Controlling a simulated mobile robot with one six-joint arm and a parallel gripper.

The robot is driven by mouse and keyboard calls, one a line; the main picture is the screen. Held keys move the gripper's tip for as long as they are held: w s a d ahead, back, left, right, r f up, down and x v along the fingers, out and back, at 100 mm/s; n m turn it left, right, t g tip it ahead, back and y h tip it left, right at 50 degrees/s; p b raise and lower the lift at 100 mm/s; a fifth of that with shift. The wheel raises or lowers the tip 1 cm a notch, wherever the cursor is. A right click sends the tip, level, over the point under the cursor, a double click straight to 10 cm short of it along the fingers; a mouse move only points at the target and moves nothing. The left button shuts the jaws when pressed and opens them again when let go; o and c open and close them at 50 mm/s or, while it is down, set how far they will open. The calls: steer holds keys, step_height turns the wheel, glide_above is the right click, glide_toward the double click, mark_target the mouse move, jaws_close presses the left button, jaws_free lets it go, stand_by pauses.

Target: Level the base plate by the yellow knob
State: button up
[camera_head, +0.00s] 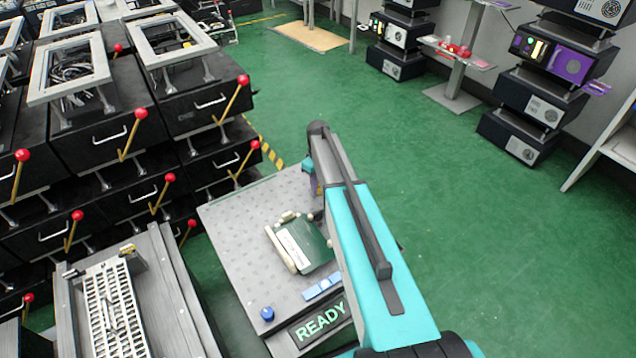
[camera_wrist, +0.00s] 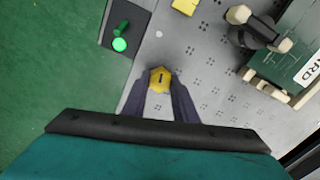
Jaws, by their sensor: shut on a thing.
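The grey base plate (camera_head: 235,225) has a dotted pattern and fills the lower middle of the head view; it also shows in the wrist view (camera_wrist: 205,90). The yellow knob (camera_wrist: 160,79) is a faceted knob with a dark slot on top, near the plate's edge. My gripper (camera_wrist: 160,98) is shut on the yellow knob, with its two dark fingers on either side of it. In the head view my arm hides most of the gripper and knob. A blue knob (camera_head: 267,313) stands at the plate's near corner.
A green board in pale clamps (camera_head: 302,245) sits on the plate; it also shows in the wrist view (camera_wrist: 300,50). A blue and pale bar (camera_head: 322,287) lies near a READY sign (camera_head: 320,321). Red-tipped levers (camera_head: 242,80) on black units stand left. Green floor is open right.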

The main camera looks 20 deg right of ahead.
steer(key=m+p, duration=0.1)
steer(key=m, duration=0.3)
steer(key=shift+m, duration=0.3)
steer(key=m, duration=0.3)
steer(key=shift+s+m+p, duration=0.1)
steer(key=shift+m+p, duration=0.2)
steer(key=m, duration=0.7)
steer(key=shift+p, duration=0.4)
steer(key=o, duration=1.1)
steer(key=shift+r, duration=0.1)
steer(key=shift+r, duration=6.8)
